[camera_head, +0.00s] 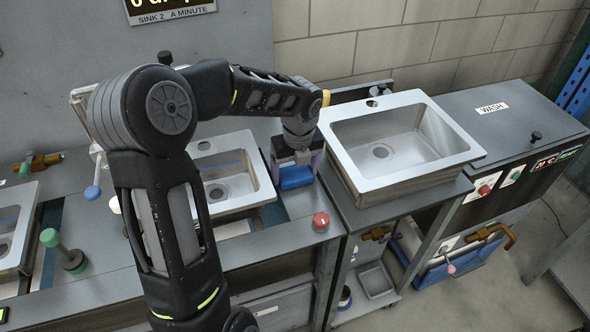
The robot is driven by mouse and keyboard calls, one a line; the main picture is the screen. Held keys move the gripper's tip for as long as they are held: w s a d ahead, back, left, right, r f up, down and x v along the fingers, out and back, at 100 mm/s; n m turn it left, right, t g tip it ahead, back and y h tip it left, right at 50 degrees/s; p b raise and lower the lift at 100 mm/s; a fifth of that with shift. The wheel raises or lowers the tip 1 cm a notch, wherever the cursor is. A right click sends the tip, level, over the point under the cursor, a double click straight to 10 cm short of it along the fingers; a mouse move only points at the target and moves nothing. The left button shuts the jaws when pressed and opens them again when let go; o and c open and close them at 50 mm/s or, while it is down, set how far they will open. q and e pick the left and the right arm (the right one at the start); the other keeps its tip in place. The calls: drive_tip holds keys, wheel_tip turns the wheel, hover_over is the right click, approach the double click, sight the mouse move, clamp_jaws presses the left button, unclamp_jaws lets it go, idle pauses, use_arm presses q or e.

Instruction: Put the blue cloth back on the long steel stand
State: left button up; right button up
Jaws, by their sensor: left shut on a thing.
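My left gripper (299,156) points down at the right end of the long steel stand (110,245). It is shut on the blue cloth (296,178), a small folded bundle right below the fingers. The cloth is at or just above the stand's top, between a white-rimmed sink and a raised steel sink; I cannot tell whether it touches the surface. The gripper hides its back part. My right gripper is not in view.
The raised steel sink (394,183) stands close to the right of the gripper. A smaller sink (236,207) is to its left. A red knob (321,221) sits at the stand's front corner. A dark WASH cabinet (500,150) is farther right.

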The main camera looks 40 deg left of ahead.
sight(297, 178)
use_arm(q)
drive_tip(key=shift+f, duration=0.15)
drive_tip(key=o, duration=1.3)
drive_tip(key=shift+c, duration=0.2)
wheel_tip(297, 178, up, 12)
drive_tip(key=s+d, duration=0.1)
drive_tip(key=shift+d, duration=0.2)
